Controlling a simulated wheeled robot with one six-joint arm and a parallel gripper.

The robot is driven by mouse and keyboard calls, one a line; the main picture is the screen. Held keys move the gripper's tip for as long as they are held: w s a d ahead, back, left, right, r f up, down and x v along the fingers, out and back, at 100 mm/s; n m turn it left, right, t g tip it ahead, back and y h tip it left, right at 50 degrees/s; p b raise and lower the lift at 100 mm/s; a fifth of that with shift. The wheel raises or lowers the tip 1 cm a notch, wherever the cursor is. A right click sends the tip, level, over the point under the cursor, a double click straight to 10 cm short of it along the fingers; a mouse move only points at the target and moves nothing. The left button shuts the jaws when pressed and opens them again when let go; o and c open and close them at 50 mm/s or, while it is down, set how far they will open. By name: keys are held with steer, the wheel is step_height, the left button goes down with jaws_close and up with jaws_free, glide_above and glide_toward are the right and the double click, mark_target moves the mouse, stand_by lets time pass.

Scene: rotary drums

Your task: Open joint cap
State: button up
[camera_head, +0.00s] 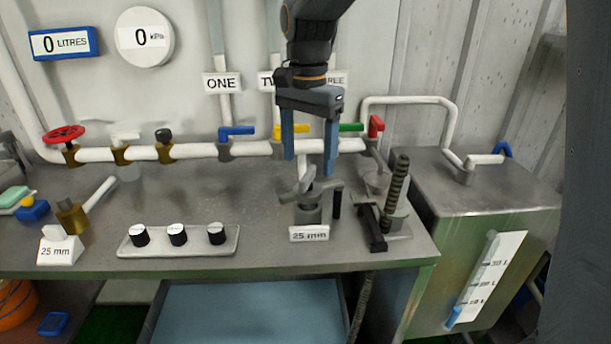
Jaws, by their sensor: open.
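My gripper (309,158) hangs over the right part of the bench, fingers pointing down, open, with its two blue fingers apart. Below it on the bench stands a grey metal fitting with lugs (308,205), behind a "25 mm" label (309,234). The fingertips appear just above or behind this fitting; the exact gap cannot be told. Another joint, a brass fitting with a white pipe (72,216), lies at the left behind a second "25 mm" label (60,251). Which of these bears the joint cap cannot be told for sure.
A white pipe (200,150) with coloured valve handles runs behind the bench. A metal tank (480,215) stands further right.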

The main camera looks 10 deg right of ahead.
mark_target(307, 173)
steer(key=shift+s+a+f+p, duration=0.1)
steer(key=shift+f+p, duration=0.2)
steer(key=shift+f, duration=1.45)
steer(key=shift+a+f+p, duration=0.1)
steer(key=shift+f+p, duration=0.15)
steer(key=shift+f, duration=1.5)
steer(key=c, duration=1.5)
steer(key=shift+d, duration=0.1)
